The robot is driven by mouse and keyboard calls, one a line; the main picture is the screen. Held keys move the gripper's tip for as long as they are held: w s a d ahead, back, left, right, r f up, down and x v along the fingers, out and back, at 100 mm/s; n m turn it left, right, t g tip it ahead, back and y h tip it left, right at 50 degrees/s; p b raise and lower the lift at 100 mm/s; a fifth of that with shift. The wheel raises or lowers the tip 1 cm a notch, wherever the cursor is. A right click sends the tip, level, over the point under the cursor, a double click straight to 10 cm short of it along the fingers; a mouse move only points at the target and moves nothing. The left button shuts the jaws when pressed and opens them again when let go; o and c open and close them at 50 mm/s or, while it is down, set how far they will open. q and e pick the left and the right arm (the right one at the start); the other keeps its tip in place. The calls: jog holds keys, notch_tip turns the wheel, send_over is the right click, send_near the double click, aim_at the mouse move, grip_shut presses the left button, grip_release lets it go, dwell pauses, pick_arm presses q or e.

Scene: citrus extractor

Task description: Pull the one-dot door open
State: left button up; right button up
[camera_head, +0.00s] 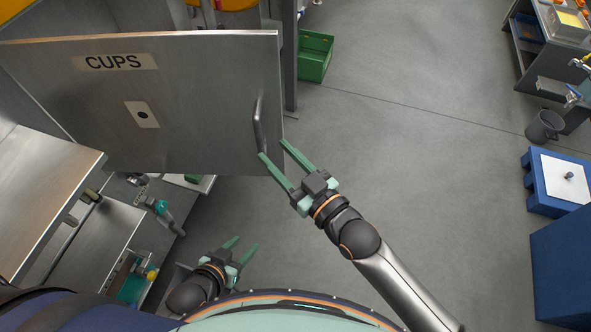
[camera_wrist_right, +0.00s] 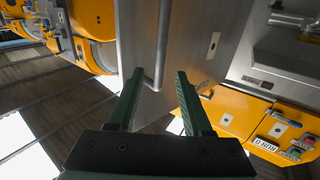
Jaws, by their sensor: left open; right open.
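The one-dot door (camera_head: 200,95) is a brushed steel panel with a CUPS label (camera_head: 114,62) and a white plate (camera_head: 142,114) with one black dot. It appears swung out from the machine. Its bar handle (camera_head: 259,125) is upright near the right edge. My right gripper (camera_head: 273,148) is open and empty, with its fingertips close to the lower end of the handle. In the right wrist view the handle (camera_wrist_right: 164,40) shows between the two open fingers; contact cannot be told. My left gripper (camera_head: 243,244) is open and empty, low in the head view, away from the door.
Steel counters (camera_head: 40,185) and pipe fittings (camera_head: 160,208) lie at the left, below the door. A green crate (camera_head: 315,57) stands behind the door's right edge. The grey floor (camera_head: 420,130) between is clear.

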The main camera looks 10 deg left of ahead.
jog(key=shift+v, duration=2.8)
